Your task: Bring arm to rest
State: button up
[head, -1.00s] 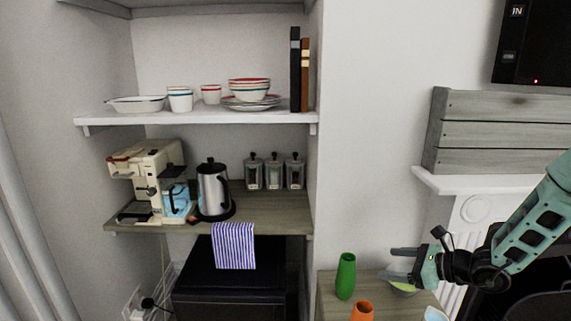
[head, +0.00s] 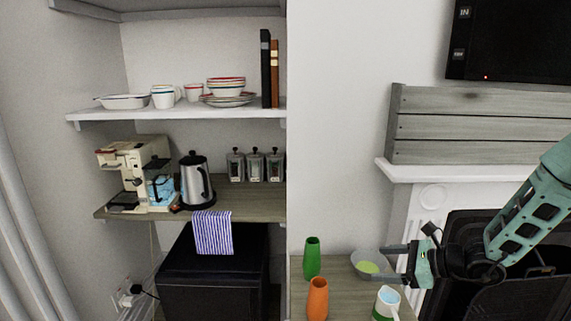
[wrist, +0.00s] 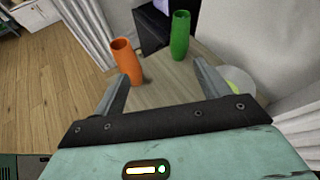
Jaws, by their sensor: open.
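My green arm reaches in from the right of the head view. My gripper (head: 382,263) is open and empty, with its two grey fingers pointing left, at the bowl in the picture. It also shows in the wrist view (wrist: 160,72), with its fingers spread wide over the small table and nothing between them. In the head view a grey bowl (head: 362,256) with something yellow-green inside is partly overlapped by the fingers; I cannot tell whether they touch it.
A white fireplace (head: 405,207) stands behind my arm. Shelves with a coffee machine (head: 135,172) and kettle (head: 195,180) are at left.

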jog(key=s+a+r+n+g+h+b, duration=0.1)
jog(key=s+a+r+n+g, duration=0.25)
jog(key=s+a+n, duration=0.35)
jog(key=s+a+r+n+g+b, duration=0.1)
jog(key=s+a+r+n+g, duration=0.2)
jog(key=s+a+n+g, duration=0.35)
jog(key=s+d+r+n+t+h, duration=0.1)
jog(key=s+n+h, duration=0.3)
jog(key=s+n, duration=0.4)
jog(key=s+d+r+n+t+h+b, duration=0.1)
jog(key=s+n+t+h, duration=0.1)
jog(key=s+n+h, duration=0.3)
jog(key=s+n, duration=0.3)
jog(key=s, duration=0.4)
jog(key=shift+s+d+r+n+h+b, duration=0.3)
jog(key=shift+s+d+r+n, duration=0.05)
jog(key=shift+s+r, duration=0.05)
